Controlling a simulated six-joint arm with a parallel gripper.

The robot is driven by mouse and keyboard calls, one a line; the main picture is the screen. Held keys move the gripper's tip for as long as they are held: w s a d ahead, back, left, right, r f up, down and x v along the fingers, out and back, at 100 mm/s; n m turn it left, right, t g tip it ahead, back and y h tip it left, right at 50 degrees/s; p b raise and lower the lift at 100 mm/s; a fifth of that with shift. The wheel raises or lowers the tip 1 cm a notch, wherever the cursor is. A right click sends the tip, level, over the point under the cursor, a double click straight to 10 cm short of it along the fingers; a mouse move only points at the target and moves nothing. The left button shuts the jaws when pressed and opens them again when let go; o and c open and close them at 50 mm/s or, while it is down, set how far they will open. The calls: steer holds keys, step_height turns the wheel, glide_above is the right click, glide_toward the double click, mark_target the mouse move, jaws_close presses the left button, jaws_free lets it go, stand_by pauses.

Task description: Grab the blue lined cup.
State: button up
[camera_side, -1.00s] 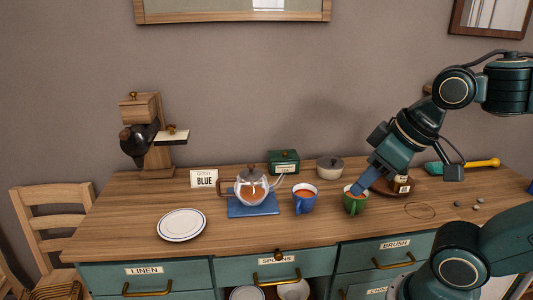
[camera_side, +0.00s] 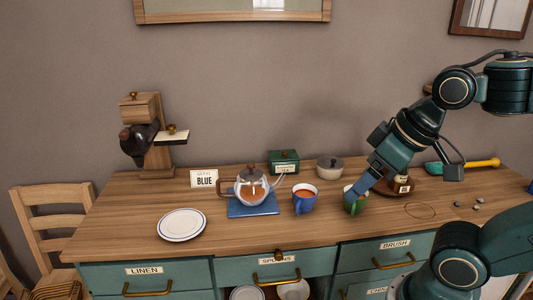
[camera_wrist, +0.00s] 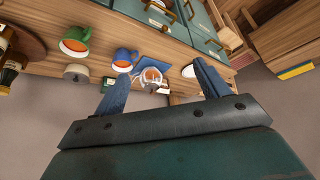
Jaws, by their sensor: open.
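The blue cup (camera_side: 304,205), with a pale inside and orange-brown contents, stands upright on the wooden top, right of the glass teapot. It also shows in the wrist view (camera_wrist: 122,61), near the tip of the left-hand finger. A similar green cup (camera_side: 350,208) stands to its right, and in the wrist view (camera_wrist: 72,47) it is at upper left. My gripper (camera_side: 356,191) is at the green cup in the side view, its finger overlapping that cup; I cannot tell if they touch. In the wrist view my gripper (camera_wrist: 160,72) has its fingers wide apart, with nothing held.
The teapot (camera_side: 252,187) sits on a blue mat (camera_side: 252,211) left of the blue cup. Behind are a green box (camera_side: 284,162) and a lidded pot (camera_side: 330,168). A plate (camera_side: 182,224) lies at left. The top in front of the cups is clear.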

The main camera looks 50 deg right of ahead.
steer(key=shift+o, duration=1.3)
steer(key=m+g, duration=0.6)
steer(key=m, duration=1.4)
glide_above(303, 202)
steer(key=w+d, duration=0.2)
steer(key=d, duration=0.1)
step_height(303, 202, down, 8)
steer(key=shift+s+a, duration=0.2)
steer(key=shift+a, duration=0.05)
steer(key=shift+f, duration=0.1)
steer(key=shift+f, duration=4.2)
